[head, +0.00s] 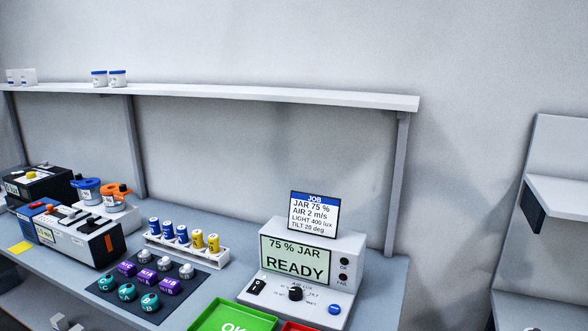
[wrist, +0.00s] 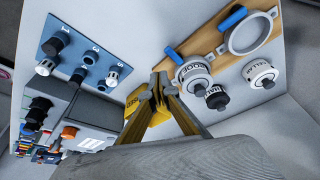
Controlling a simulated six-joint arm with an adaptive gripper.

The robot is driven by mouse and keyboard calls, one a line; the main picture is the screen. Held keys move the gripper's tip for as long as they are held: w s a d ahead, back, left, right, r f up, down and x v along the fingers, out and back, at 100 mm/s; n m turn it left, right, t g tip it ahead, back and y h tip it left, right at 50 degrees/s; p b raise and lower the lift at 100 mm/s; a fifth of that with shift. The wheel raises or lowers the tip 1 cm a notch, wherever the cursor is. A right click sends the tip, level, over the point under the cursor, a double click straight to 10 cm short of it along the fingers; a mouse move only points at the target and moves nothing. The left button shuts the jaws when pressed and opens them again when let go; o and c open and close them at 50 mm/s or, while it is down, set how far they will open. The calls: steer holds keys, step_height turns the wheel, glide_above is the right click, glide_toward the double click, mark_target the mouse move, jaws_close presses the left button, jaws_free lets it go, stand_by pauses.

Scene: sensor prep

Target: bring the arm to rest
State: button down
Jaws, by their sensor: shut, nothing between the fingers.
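My gripper (wrist: 158,82) shows in the wrist view, with its two fingers together and nothing between them. It is over the bench, apart from the things around it as far as I can see. The head view does not clearly show my gripper. There, the tester box (head: 318,240) has a lit screen reading 75 % JAR and READY. A JOB card (head: 314,214) stands on top of it.
A wooden board (wrist: 205,42) holds labelled round parts beside the gripper. A blue plate (wrist: 82,45) with knobs lies left. In the head view, a battery rack (head: 186,251), a dark mat (head: 163,305) with coloured knobs and a green tray (head: 210,318) occupy the bench. A shelf (head: 260,95) runs above.

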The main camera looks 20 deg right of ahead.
steer(key=shift+m+y, duration=0.3)
steer(key=shift+y, duration=0.4)
steer(key=a, duration=0.1)
steer(key=a+f, duration=0.1)
steer(key=a, duration=0.3)
steer(key=shift+w+a+f, duration=0.1)
steer(key=shift+a+f, duration=0.15)
steer(key=shift+f, duration=0.05)
steer(key=w+a+r+n, duration=0.2)
steer(key=w+a+r, duration=0.35)
steer(key=a, duration=0.45)
steer(key=w+a+r+n+y, duration=0.1)
steer(key=w+a+r, duration=0.3)
steer(key=w+a, duration=0.4)
steer(key=w+a+r+n, duration=0.2)
steer(key=w+a+r, duration=0.25)
steer(key=a, duration=0.65)
steer(key=a+r+n+t, duration=0.2)
steer(key=a+r+n, duration=0.2)
steer(key=a, duration=1.1)
steer(key=a+r+n+t+y, duration=0.1)
steer(key=a+r+n, duration=0.3)
steer(key=a, duration=1.2)
steer(key=n+t, duration=0.1)
steer(key=n, duration=0.2)
steer(key=shift+t, duration=0.3)
